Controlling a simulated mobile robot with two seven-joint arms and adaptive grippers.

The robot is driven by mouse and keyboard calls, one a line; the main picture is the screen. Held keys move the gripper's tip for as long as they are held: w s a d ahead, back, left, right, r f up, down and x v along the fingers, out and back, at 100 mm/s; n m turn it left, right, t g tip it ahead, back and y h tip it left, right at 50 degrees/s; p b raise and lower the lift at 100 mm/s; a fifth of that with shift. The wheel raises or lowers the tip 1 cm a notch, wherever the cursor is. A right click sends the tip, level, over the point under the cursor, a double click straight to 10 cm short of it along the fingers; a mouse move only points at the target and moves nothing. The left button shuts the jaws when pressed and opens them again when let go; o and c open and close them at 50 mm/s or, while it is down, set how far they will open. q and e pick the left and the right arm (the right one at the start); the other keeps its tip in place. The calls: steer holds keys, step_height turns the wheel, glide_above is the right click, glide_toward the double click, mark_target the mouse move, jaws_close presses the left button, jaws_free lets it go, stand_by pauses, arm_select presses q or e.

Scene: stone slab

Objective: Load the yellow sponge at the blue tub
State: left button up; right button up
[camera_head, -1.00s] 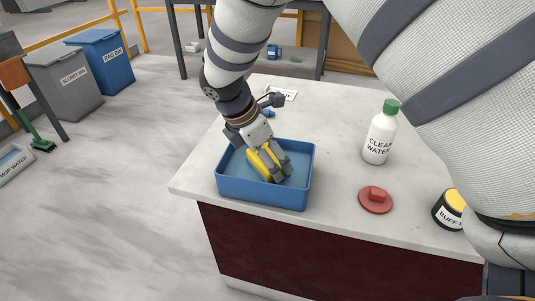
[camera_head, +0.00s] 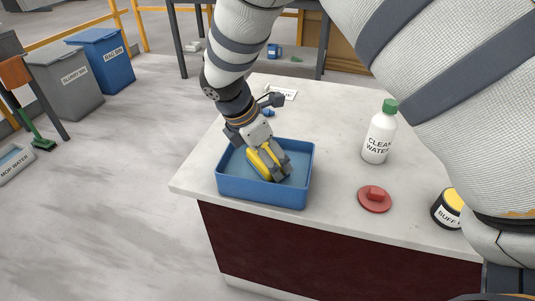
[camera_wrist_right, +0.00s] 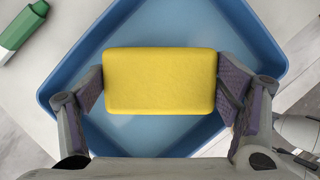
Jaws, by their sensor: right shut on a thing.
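The yellow sponge (camera_head: 262,163) is inside the blue tub (camera_head: 262,193), which stands on the slab near its front left corner. My right gripper (camera_head: 268,161) reaches down into the tub and is shut on the sponge. In the right wrist view the sponge (camera_wrist_right: 160,81) lies between both fingers, with the tub's rim (camera_wrist_right: 72,75) around it. I cannot tell whether the sponge touches the tub's bottom. My left gripper does not show.
A white clean water bottle (camera_head: 380,135) with a green cap, a red disc-shaped thing (camera_head: 374,200) and a dark buff tin (camera_head: 447,210) stand right of the tub. The slab (camera_head: 335,165) between them is bare. Bins (camera_head: 103,60) stand on the floor at the left.

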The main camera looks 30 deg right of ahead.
steer(key=shift+f, duration=0.1)
steer(key=shift+r+p, duration=1)
steer(key=shift+r, duration=2.65)
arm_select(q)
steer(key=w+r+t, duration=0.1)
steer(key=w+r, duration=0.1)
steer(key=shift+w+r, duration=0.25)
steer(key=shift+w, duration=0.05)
arm_select(e)
steer(key=shift+f, duration=0.1)
